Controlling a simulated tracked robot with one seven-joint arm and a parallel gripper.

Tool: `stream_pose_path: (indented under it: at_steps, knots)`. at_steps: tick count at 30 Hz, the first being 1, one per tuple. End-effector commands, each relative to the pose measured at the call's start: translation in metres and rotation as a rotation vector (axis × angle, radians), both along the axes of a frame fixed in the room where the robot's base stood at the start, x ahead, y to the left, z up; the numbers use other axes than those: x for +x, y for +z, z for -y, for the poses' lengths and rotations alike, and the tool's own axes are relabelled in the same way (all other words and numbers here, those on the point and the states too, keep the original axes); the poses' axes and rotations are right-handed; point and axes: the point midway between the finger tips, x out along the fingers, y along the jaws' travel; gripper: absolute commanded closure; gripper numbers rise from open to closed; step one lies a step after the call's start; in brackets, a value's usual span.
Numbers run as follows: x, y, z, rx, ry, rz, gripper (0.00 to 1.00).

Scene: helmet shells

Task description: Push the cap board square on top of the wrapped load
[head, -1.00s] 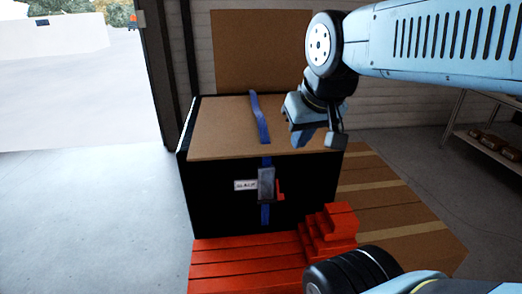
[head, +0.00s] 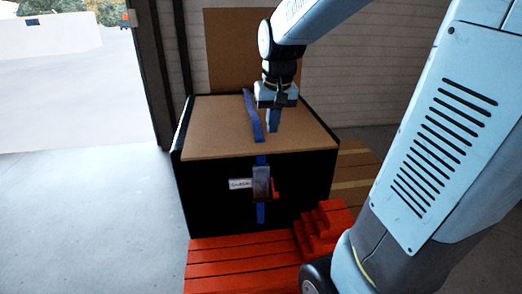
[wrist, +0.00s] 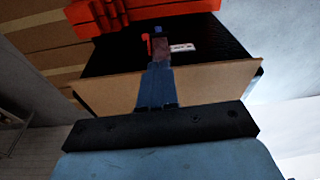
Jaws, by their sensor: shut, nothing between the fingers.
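The cap board (head: 215,135) is a flat brown panel lying on top of the black wrapped load (head: 212,190). A black strip of the load shows along the board's left side, while the board's right front corner reaches slightly past the load. A blue strap (head: 252,115) lies over the board and runs down the front to a ratchet buckle. My gripper (head: 273,127) is shut and empty, pointing down over the board right of the strap. I cannot tell whether its tips touch the board. The board also shows in the wrist view (wrist: 220,83).
The load stands on a red pallet (head: 235,262). Red stepped blocks (head: 322,228) sit at its front right. Another large brown panel (head: 232,50) stands upright behind. Brown slatted boards (head: 358,170) lie at the right. The floor at the left (head: 90,220) is clear.

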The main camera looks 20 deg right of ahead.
Motion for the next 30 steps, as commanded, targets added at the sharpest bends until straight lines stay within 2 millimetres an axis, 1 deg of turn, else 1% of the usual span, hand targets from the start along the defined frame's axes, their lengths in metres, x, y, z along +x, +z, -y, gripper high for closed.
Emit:
stream_pose_path:
  at_steps: [1, 6, 9, 12, 15, 20, 23, 30]
  knots:
    - [0.012, -0.009, 0.002, 0.001, -0.009, -0.028, 1.00]
    - [0.043, -0.033, 0.009, 0.002, -0.038, -0.101, 1.00]
    - [0.057, -0.046, 0.012, 0.001, -0.051, -0.132, 1.00]
    - [0.067, -0.055, 0.014, 0.001, -0.060, -0.155, 1.00]
    - [0.072, -0.061, 0.015, 0.000, -0.066, -0.167, 1.00]
    - [0.074, -0.070, 0.016, 0.000, -0.069, -0.174, 1.00]
    - [0.074, -0.082, 0.016, 0.000, -0.069, -0.176, 1.00]
    - [0.074, -0.122, 0.016, 0.000, -0.068, -0.176, 1.00]
